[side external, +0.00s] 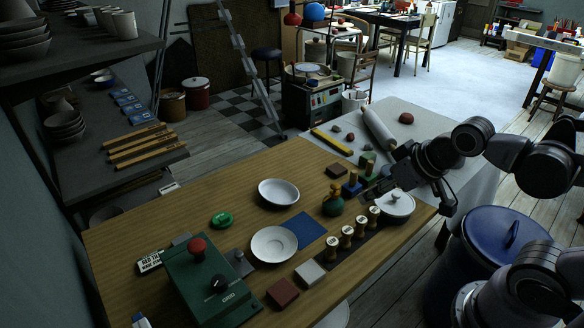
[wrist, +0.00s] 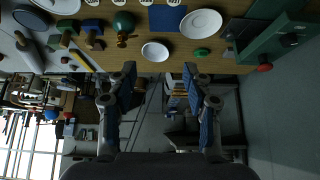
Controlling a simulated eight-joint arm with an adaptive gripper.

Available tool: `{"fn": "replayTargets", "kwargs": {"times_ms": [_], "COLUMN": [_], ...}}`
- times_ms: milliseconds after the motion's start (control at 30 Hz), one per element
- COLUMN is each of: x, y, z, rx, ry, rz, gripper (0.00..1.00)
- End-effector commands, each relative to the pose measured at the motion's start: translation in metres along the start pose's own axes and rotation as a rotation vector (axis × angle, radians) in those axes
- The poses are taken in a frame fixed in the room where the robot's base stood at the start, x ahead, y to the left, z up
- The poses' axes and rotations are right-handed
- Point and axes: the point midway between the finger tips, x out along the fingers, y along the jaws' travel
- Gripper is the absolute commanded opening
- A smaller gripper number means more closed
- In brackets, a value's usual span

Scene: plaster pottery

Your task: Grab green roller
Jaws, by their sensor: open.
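The green roller (side external: 368,158), a small green block with a wooden handle, stands at the table's far right beside a matching blue one (side external: 352,184). It also shows near the upper left of the wrist view (wrist: 67,26). My gripper (side external: 378,186) is close by on its right, above the table, partly dark against the scene. In the wrist view my gripper (wrist: 158,82) has its two fingers wide apart with nothing between them. The roller lies outside the fingers, to their upper left.
A grey rolling pin (side external: 378,128) lies behind on a pale cloth. White plates (side external: 278,193) and a green machine (side external: 207,285) are further left.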

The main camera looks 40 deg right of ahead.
Motion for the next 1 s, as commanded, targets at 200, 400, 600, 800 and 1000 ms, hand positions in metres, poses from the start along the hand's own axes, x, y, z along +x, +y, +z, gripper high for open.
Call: {"fn": "replayTargets", "kwargs": {"times_ms": [200,400,600,800,1000], "x": [0.008,0.034,0.067,0.102,0.139], "y": [0.01,0.041,0.082,0.13,0.183], "z": [-0.014,-0.044,-0.067,-0.078,-0.075], "rx": [0.021,0.073,0.125,0.174,0.224], "ry": [0.009,0.032,0.059,0.087,0.115], "rz": [0.012,0.045,0.083,0.124,0.17], "gripper": [0.5,0.5,0.5,0.5,0.5]}}
